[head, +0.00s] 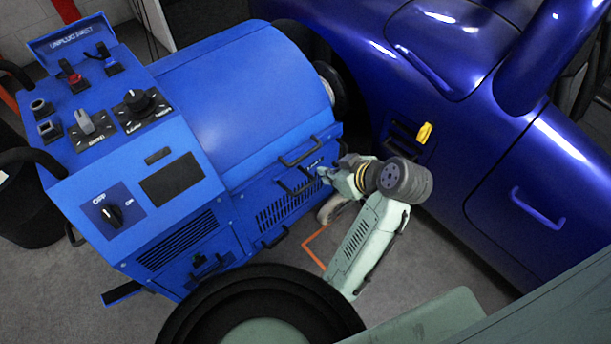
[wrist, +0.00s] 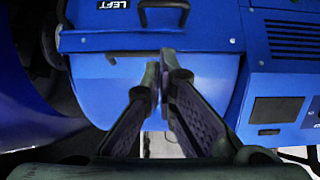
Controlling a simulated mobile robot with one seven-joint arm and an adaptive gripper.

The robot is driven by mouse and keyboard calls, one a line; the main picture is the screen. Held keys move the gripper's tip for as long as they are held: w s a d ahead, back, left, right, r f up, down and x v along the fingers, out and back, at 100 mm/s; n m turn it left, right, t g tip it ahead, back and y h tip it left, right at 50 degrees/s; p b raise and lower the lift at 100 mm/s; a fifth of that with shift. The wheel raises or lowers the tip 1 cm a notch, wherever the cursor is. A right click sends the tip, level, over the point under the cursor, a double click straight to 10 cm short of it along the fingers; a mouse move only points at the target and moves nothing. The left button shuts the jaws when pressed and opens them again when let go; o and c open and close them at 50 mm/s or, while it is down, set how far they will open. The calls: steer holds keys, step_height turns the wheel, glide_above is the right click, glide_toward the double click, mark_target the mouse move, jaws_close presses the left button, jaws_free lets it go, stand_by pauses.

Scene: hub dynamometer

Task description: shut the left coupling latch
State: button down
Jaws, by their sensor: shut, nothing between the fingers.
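The blue dynamometer (head: 250,100) stands at the left in the head view. A white LEFT label (wrist: 119,4) is on its panel at the top of the wrist view. A black handle-like bar (wrist: 163,8) sits right of that label; I take it for the left coupling latch, but cannot tell whether it is open or shut. In the head view my gripper (head: 324,175) is at the dynamometer's side, close to the label and dark bars. In the wrist view my gripper (wrist: 160,80) is shut and empty, its tips below the bar. I cannot tell whether it touches the panel.
A blue car (head: 460,130) with a yellow flap or tab (head: 424,133) stands close on the right. A control panel with knobs (head: 95,120) tops the dynamometer. Grey floor (head: 270,250) is free below.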

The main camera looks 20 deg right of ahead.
steer(key=b, duration=0.2)
glide_above(309, 177)
steer(key=s+a, duration=0.2)
steer(key=s, duration=0.2)
step_height(309, 177, down, 7)
steer(key=shift+w+d+f, duration=0.1)
steer(key=shift+f, duration=0.9)
steer(key=shift+w+d+f, duration=0.1)
steer(key=shift+f, duration=0.9)
steer(key=shift+s+d+f+t+b, duration=0.1)
steer(key=shift+s+f+t+b, duration=0.1)
steer(key=shift+f+t+b, duration=0.2)
